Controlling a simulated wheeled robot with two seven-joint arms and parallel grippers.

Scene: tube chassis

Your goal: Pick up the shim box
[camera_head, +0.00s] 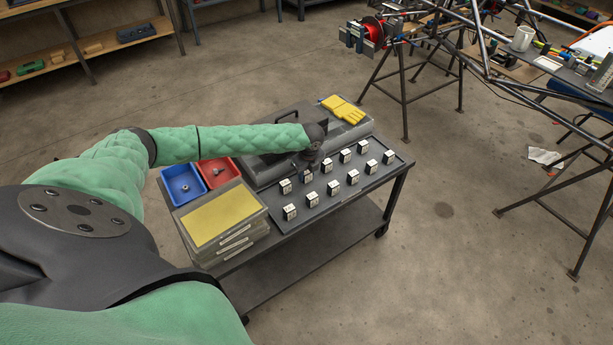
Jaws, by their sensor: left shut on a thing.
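Several small white-and-black boxes (333,187) stand in two rows on the dark top at the right of the cart; I take these to be the shim boxes, but their labels are too small to read. My left gripper (314,163) reaches in from the left and points down at the back row, just behind two of the boxes. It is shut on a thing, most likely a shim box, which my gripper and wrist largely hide. I cannot tell whether that thing is lifted. My right gripper is not in view.
On the cart are a blue bin (183,187) and a red bin (218,171) with small parts, stacked yellow-topped cases (224,216), a grey case and yellow gloves (343,109). A tube frame (487,60) stands at upper right.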

